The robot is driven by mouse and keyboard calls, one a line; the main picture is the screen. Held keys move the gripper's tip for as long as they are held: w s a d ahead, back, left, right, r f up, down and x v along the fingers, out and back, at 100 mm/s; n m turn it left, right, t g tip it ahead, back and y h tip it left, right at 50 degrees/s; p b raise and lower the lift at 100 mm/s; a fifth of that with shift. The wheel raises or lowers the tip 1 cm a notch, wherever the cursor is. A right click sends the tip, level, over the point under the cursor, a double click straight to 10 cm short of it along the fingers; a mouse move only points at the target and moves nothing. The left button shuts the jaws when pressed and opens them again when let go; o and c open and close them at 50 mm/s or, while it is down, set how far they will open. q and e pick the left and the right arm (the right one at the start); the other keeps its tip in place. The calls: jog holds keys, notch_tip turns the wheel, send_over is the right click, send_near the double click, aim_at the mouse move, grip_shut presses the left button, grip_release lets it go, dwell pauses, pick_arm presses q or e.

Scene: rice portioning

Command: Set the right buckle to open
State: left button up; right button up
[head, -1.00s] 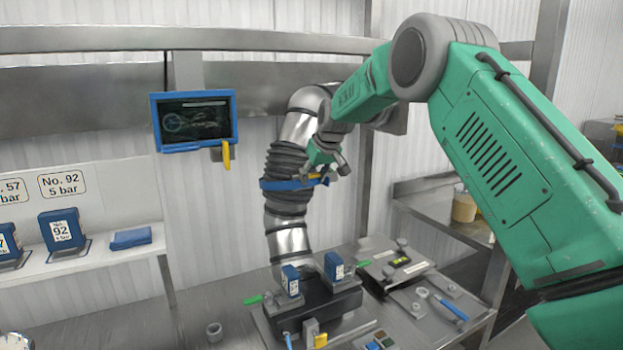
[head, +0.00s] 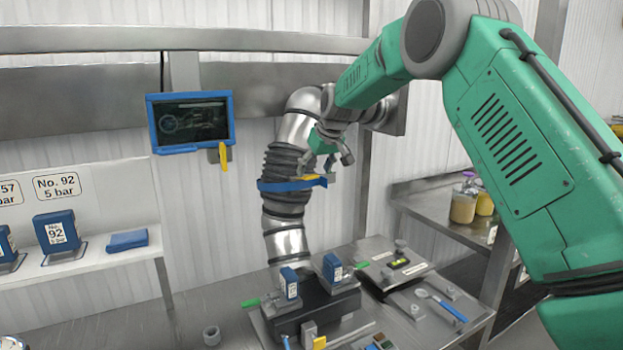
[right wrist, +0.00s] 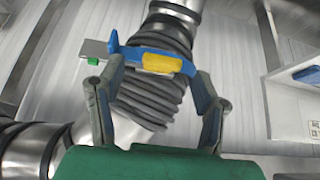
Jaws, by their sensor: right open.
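A blue clamp band (head: 285,186) runs around the black ribbed sleeve (head: 288,165) of the metal pipe. The buckle has a yellow part (head: 312,177) on the band's right side. In the right wrist view the yellow part (right wrist: 162,64) sits on a blue strip (right wrist: 140,52) whose left end juts out. I cannot tell whether the buckle is latched. My right gripper (head: 332,166) is at the buckle, with its fingers apart. In the right wrist view my right gripper (right wrist: 152,72) has one finger on each side of the yellow part; contact is unclear. My left gripper is not in view.
A blue-framed screen (head: 192,122) hangs left of the pipe. Below stands a dark fixture (head: 315,304) with blue blocks. A steel table (head: 425,308) holds tools. Jars (head: 463,207) stand on a counter at right. A white shelf (head: 90,263) is at left.

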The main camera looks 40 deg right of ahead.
jog(key=d+v, duration=0.1)
jog(key=v, duration=0.6)
jog(key=shift+s+a+r, duration=0.15)
jog(key=shift+a+r, duration=0.1)
jog(key=shift+a, duration=0.15)
jog(key=shift+f, duration=0.1)
